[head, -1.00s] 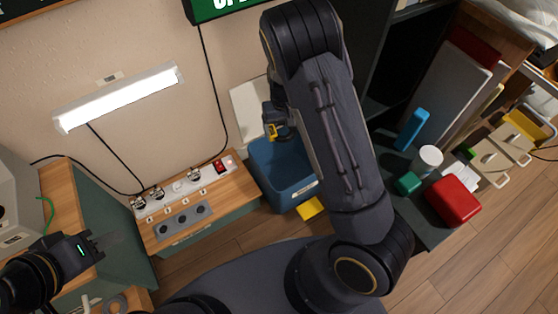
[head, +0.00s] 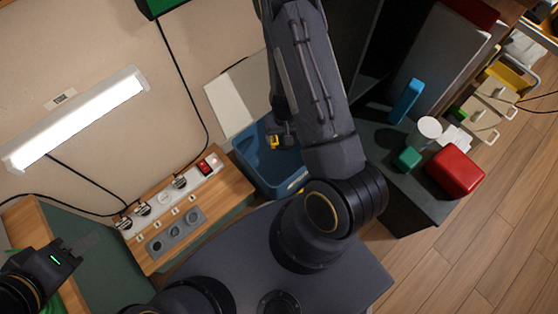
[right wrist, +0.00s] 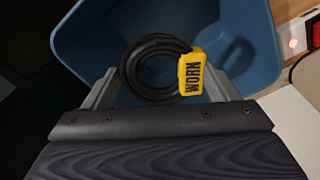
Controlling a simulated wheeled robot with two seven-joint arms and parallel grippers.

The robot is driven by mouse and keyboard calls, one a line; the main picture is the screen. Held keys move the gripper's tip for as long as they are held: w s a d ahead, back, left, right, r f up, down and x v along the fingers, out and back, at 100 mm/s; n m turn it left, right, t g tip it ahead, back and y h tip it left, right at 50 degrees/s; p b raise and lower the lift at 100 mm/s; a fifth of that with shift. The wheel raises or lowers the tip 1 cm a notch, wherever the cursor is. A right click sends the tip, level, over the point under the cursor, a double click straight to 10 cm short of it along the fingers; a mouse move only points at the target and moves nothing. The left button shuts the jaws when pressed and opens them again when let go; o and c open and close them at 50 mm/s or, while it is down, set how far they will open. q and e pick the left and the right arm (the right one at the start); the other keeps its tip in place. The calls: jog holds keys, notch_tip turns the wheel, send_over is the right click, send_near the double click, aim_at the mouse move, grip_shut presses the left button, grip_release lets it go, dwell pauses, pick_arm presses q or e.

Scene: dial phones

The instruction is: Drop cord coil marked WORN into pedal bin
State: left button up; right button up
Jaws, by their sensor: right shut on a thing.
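The black cord coil (right wrist: 150,60) with its yellow WORN tag (right wrist: 192,72) is held between the fingers of my right gripper (right wrist: 158,88). In the right wrist view it hangs over the open mouth of the blue pedal bin (right wrist: 245,45). In the head view the bin (head: 262,172) stands in the middle, with the pale raised lid (head: 228,105) behind it. There the yellow tag (head: 273,142) shows at the bin's opening, and my right arm covers part of it. My left gripper (head: 88,243) is empty at the lower left; its finger gap is unclear.
Left of the bin is a wooden bench (head: 225,190) with a socket strip (head: 165,197) and plugs. Right of it a dark cabinet top holds a red box (head: 455,170), a green block (head: 407,159) and a white cup (head: 424,132). Wooden floor is clear at lower right.

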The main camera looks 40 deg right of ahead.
pick_arm(q)
jog(key=shift+f+b, duration=0.45)
jog(key=shift+f, duration=0.4)
pick_arm(e)
notch_tip(320, 180, down, 2)
jog(key=o, duration=0.9)
jog(key=shift+o, duration=0.2)
pick_arm(q)
notch_tip(320, 180, up, 4)
jog(key=p, duration=0.4)
pick_arm(e)
notch_tip(320, 180, up, 8)
pick_arm(q)
jog(key=shift+f, duration=0.1)
pick_arm(e)
jog(key=shift+f, duration=0.1)
